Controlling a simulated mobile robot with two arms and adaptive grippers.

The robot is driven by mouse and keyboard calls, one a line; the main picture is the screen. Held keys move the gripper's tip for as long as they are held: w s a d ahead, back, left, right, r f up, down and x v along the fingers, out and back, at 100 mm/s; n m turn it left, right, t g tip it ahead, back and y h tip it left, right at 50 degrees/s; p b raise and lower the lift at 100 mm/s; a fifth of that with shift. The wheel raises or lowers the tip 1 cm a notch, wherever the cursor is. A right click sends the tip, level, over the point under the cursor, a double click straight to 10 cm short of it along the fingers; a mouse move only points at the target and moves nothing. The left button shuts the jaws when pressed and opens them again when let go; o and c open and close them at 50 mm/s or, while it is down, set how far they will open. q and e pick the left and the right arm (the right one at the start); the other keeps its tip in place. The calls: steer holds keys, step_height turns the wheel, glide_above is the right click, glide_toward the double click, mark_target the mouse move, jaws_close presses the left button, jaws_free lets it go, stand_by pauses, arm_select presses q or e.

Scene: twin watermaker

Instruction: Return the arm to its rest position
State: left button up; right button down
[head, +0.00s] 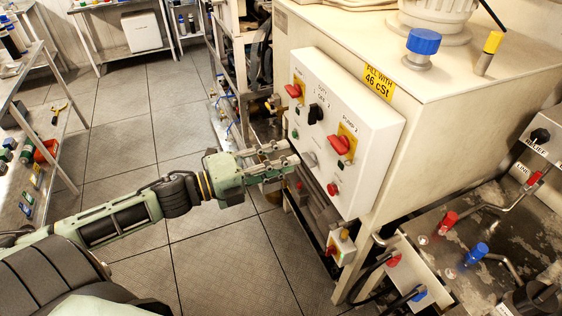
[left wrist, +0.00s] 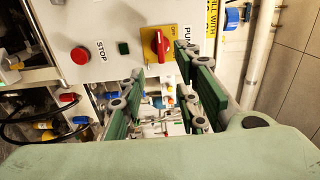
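My left arm (head: 115,222) reaches in from the left of the head view, stretched out toward the control panel. Its gripper (head: 287,156) is at the left edge of the white control panel (head: 375,150). In the left wrist view the two green-padded fingers are apart, with a gap between them (left wrist: 165,100), and nothing is held. Ahead of them the panel shows a red rotary switch (left wrist: 159,43) and a red stop button (left wrist: 81,56). I cannot tell whether a fingertip touches the panel. My right gripper is not in view.
The panel is on a large cream cabinet (head: 450,130) with a blue cap (head: 424,41) on top. Pipes and valves stand behind the gripper. A bench (head: 470,235) with red and blue valve handles is at right. Shelving (head: 60,130) is at far left; the tiled floor (head: 130,130) between is clear.

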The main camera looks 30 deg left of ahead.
arm_select(q)
steer(key=s+a+f+n+y+b, duration=0.1)
steer(key=a+f+n+y, duration=0.3)
steer(key=f, duration=0.7)
steer(key=s+a+f+n+g+y, duration=0.1)
steer(key=a+f+n+y, duration=0.2)
steer(key=a+f+n, duration=0.55)
steer(key=a+f+n+y+b, duration=0.1)
steer(key=a+f+y, duration=0.2)
steer(key=f, duration=1)
steer(key=s+d+f+n+g+y+b, duration=0.1)
steer(key=s+d+f+n+g, duration=0.15)
steer(key=s+f, duration=0.9)
steer(key=s+d+f+n+g+y, duration=0.15)
steer(key=s+f+n+g, duration=0.25)
steer(key=s+f, duration=0.7)
steer(key=s+d+f+n+g, duration=0.1)
steer(key=s+d+f+g, duration=0.1)
steer(key=s+d+f, duration=0.4)
steer(key=s+d+f+n+g+h+b, duration=0.1)
steer(key=s+d+f+n+g, duration=0.1)
steer(key=s+d+f, duration=0.4)
steer(key=s+d+g, duration=0.1)
steer(key=s, duration=0.3)
steer(key=shift+s+f+g, duration=0.2)
steer(key=shift+f+g, duration=0.1)
steer(key=shift+g, duration=0.05)
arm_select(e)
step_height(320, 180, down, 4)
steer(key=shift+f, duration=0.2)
